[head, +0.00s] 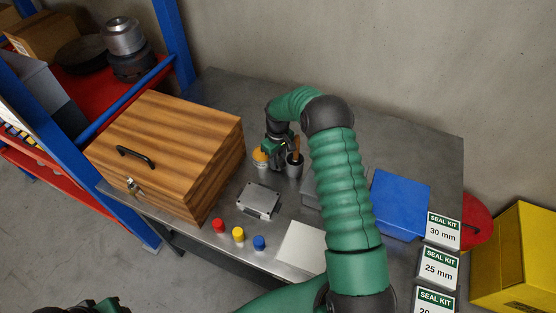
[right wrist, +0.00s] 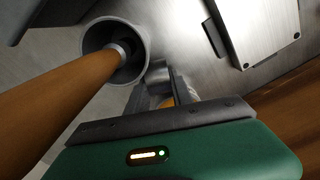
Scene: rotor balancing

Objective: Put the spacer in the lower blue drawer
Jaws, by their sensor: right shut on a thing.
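My right gripper (head: 272,156) is low over the table beside a grey cup (head: 295,165). In the right wrist view, its fingers (right wrist: 155,95) are shut on a small grey metal cylinder, seemingly the spacer (right wrist: 158,74). The fingers partly cover it, and I cannot tell if it touches the table. In the head view the gripper hides it. A blue box (head: 400,204) stands at the right of the table; only its top shows clearly, and no drawer front can be made out. A green and dark piece of my left arm (head: 98,306) shows at the bottom edge, its jaws unclear.
The grey cup holds a wooden handle (right wrist: 60,105). A wooden chest (head: 175,150) stands left, and a grey metal box (head: 258,200) lies in front. Red (head: 218,225), yellow (head: 238,233) and blue (head: 259,242) caps line the front edge. Seal kit signs (head: 441,232) stand right.

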